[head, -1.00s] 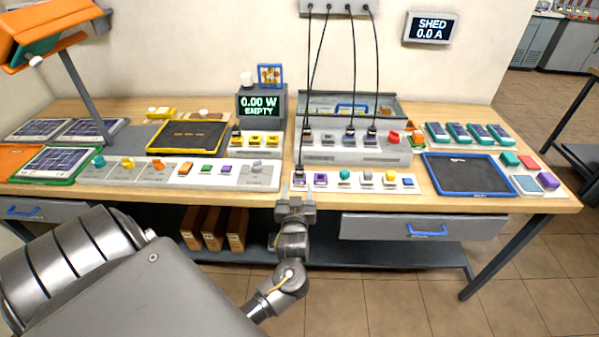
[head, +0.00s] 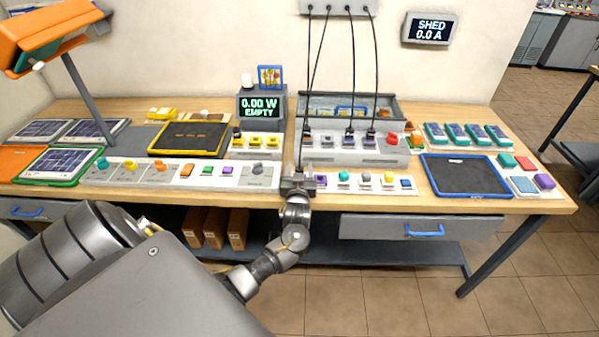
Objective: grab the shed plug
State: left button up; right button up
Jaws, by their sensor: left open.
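Black cables drop from a grey wall box (head: 338,7). One cable (head: 302,148) runs down to the left end of the front white strip, where its plug sits; no label shows which plug is the shed plug. My left gripper (head: 298,181) is open at this end of the strip, over the plug. It hides most of the plug, so I cannot tell whether the fingers touch it. The other cables end in plugs on the grey unit behind, such as the middle plug (head: 348,133) and the right plug (head: 370,134). My right gripper is not in view.
A wall display (head: 431,29) reads SHED 0.0 A. The front white strip (head: 400,191) carries several coloured knobs. A long white panel (head: 150,173) lies left of my gripper. A blue-rimmed tray (head: 466,191) lies to the right. A drawer (head: 375,228) sits under the table edge.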

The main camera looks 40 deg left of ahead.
aim_at(299, 168)
pick_arm(q)
jog(key=shift+c, duration=1)
jog(key=c, duration=0.8)
jog(key=shift+c, duration=0.4)
jog(key=shift+r, duration=0.5)
notch_tip(299, 168, up, 2)
jog(key=shift+s+r+b, duration=0.1)
jog(key=shift+r+b, duration=0.05)
jog(key=shift+b, duration=0.5)
jog(key=s+a+r+b, duration=0.1)
jog(key=s+r, duration=0.8)
jog(key=s, duration=0.5)
jog(key=shift+r, duration=0.4)
